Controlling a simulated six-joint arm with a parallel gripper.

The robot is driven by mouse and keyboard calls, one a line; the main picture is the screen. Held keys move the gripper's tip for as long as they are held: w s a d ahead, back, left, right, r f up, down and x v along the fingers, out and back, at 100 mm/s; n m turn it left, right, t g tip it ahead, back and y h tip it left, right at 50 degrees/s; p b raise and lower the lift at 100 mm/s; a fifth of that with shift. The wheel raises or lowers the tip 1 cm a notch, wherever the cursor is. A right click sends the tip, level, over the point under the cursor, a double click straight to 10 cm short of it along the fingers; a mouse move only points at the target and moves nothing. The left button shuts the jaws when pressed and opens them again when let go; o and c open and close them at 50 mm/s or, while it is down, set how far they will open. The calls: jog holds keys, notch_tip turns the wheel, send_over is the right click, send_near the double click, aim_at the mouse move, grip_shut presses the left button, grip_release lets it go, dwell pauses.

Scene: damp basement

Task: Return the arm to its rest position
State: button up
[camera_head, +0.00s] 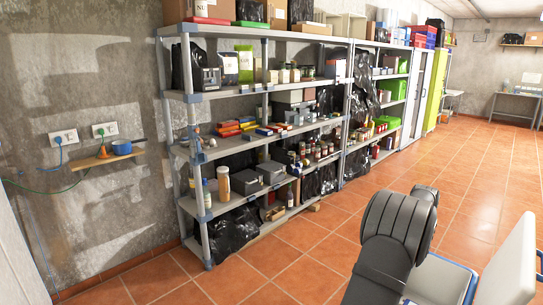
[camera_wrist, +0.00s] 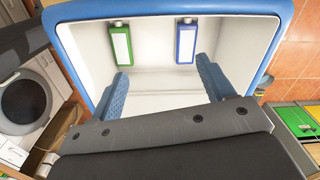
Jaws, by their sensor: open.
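My gripper (camera_wrist: 163,68) is open and empty in the wrist camera view, with its two blue ribbed fingers spread wide. It points into a white container with a blue rim (camera_wrist: 100,11). Inside, at the far wall, a green-and-white item (camera_wrist: 120,44) and a blue-and-white item (camera_wrist: 186,43) stand beyond my fingers, apart from them. In the head view, my dark arm (camera_head: 385,245) rises at the lower right and hides my fingers. The container (camera_head: 436,281) shows in part behind it, with a white raised panel (camera_head: 513,262) beside it.
Grey metal shelves (camera_head: 263,149) full of goods line the wall. A small wall shelf (camera_head: 104,160) holds a blue pot. The tiled floor (camera_head: 480,165) is clear toward the back right. The wrist view shows a washing-machine-like appliance (camera_wrist: 22,103) at left and coloured boxes (camera_wrist: 296,122) at right.

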jog(key=s+a+r+n, duration=0.2)
jog(key=a+n, duration=0.2)
jog(key=a, duration=1.8)
jog(key=s+d+f+m, duration=0.2)
jog(key=s+f+m, duration=0.4)
jog(key=s, duration=0.6)
jog(key=shift+f, duration=0.7)
jog(key=shift+o, duration=0.3)
